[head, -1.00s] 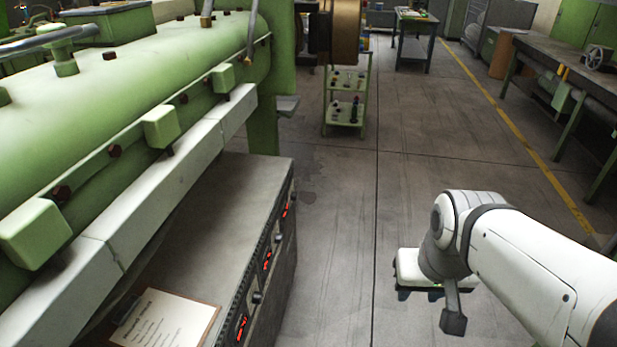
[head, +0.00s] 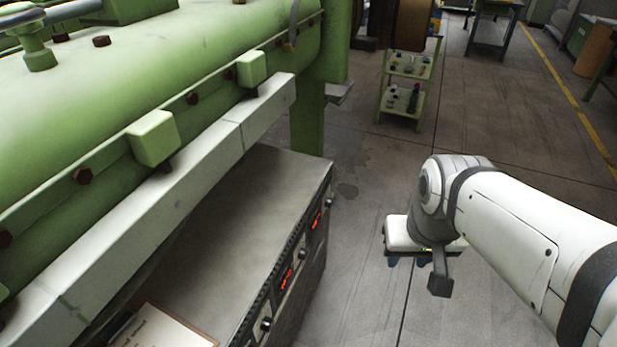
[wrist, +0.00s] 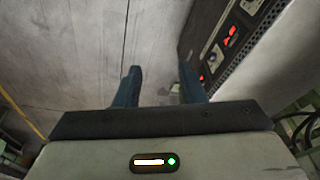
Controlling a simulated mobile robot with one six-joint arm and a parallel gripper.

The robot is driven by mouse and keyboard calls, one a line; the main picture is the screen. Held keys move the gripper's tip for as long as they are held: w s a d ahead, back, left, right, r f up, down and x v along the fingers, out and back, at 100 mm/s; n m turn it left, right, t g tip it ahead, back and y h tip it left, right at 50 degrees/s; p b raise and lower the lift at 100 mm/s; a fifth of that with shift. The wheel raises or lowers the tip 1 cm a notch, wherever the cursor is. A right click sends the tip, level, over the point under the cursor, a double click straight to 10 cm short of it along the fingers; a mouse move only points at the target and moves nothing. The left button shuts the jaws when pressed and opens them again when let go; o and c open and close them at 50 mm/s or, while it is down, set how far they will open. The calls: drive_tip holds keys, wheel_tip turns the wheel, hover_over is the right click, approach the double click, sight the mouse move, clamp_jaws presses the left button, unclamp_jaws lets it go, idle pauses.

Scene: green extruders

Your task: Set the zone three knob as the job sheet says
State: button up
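The control cabinet (head: 225,240) stands under the green extruder barrel, with red lit displays (head: 286,278) and small dark knobs (head: 265,323) on its right-hand face. Zone labels are too small to read, so I cannot tell which knob is zone three. The job sheet (head: 160,332) lies on the cabinet top, cut off by the lower edge, its text unreadable. My gripper (wrist: 161,88) is open and empty, its two dark blue fingers apart over the floor. In the wrist view the panel with red displays (wrist: 231,36) lies right of and beyond the fingers. The gripper is clear of the cabinet.
The extruder's white lower rail (head: 225,135) overhangs the cabinet top. A green trolley (head: 402,95) with small items stands farther back. A workbench (head: 492,35) is at the far right. The floor (head: 365,230) between cabinet and arm is clear.

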drive_tip(key=shift+o, duration=0.3)
drive_tip(key=shift+s, duration=0.25)
drive_tip(key=shift+o, duration=0.7)
drive_tip(key=shift+a+f, duration=0.1)
drive_tip(key=shift+f, duration=0.1)
drive_tip(key=shift+o, duration=1.2)
drive_tip(key=a+f+m+g+y+b, duration=0.1)
drive_tip(key=a+f+m+y+b, duration=0.1)
drive_tip(key=a+f+b, duration=0.1)
drive_tip(key=w+a+f+m+g+y+b, duration=0.1)
drive_tip(key=a+f+g+b, duration=0.1)
drive_tip(key=f+b, duration=0.3)
wheel_tip(320, 180, down, 3)
drive_tip(key=shift+w+a+f+m+g+y, duration=0.1)
drive_tip(key=shift+w+a+m+g+y, duration=0.25)
drive_tip(key=shift+a, duration=0.4)
drive_tip(key=m+t+y+b, duration=0.7)
drive_tip(key=m+y+b, duration=0.6)
drive_tip(key=m+b, duration=0.55)
approach(304, 254)
wheel_tip(304, 254, down, 2)
drive_tip(key=b+x, duration=0.2)
drive_tip(key=x, duration=0.6)
drive_tip(key=shift+w+a, duration=0.25)
drive_tip(key=shift+w, duration=0.1)
drive_tip(key=shift+c, duration=0.3)
